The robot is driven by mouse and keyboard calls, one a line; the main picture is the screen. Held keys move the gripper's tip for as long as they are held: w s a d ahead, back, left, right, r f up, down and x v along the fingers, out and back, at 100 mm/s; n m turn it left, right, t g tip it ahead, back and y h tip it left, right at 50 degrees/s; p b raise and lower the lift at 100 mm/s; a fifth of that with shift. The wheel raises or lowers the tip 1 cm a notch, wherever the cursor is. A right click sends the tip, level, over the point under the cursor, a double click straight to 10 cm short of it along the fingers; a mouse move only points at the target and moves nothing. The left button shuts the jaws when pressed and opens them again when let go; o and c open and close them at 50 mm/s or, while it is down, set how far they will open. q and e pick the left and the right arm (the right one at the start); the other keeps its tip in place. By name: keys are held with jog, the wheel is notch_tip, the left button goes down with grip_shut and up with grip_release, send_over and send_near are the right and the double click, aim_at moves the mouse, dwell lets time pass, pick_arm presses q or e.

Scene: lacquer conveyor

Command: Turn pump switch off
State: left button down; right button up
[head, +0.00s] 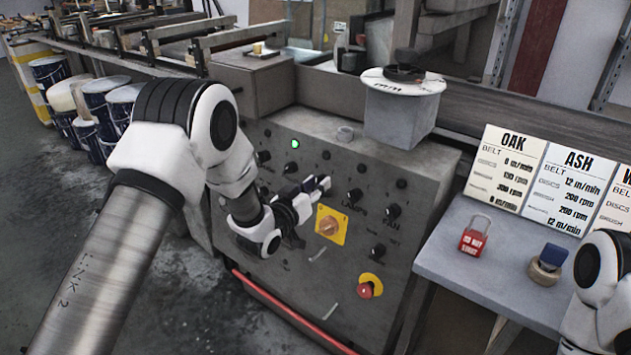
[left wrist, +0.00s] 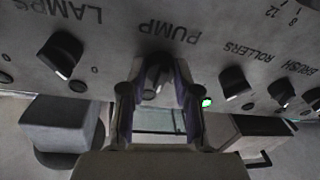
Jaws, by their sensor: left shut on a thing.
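The pump switch (left wrist: 157,80) is a dark knob beside the word PUMP in the left wrist view. My left gripper (left wrist: 157,92) has a finger on each side of it and is shut on it. In the head view my left gripper (head: 317,187) is at the grey control panel (head: 335,285) and covers the switch. The knob's exact angle is hard to read between the fingers. A lit green lamp (left wrist: 207,103) shows beside the right-hand finger in the left wrist view. My right gripper is out of view; only part of that arm shows.
Other knobs stand close by: a lamps knob (left wrist: 60,53) and a rollers knob (left wrist: 235,82). A red emergency button (head: 366,289) and a yellow-plated switch (head: 330,226) are lower on the panel. A red padlock (head: 474,236) lies on the side table (head: 450,262).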

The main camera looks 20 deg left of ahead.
pick_arm(q)
jog(key=n+y+p, duration=0.1)
jog(key=n+p, duration=0.1)
jog(key=n, duration=0.4)
jog(key=shift+d+r, duration=0.1)
jog(key=shift+r, duration=0.05)
jog(key=shift+n+p, duration=0.3)
jog(key=c, duration=0.8)
grip_release()
jog(key=v, duration=1.2)
jog(key=shift+d+r, duration=0.15)
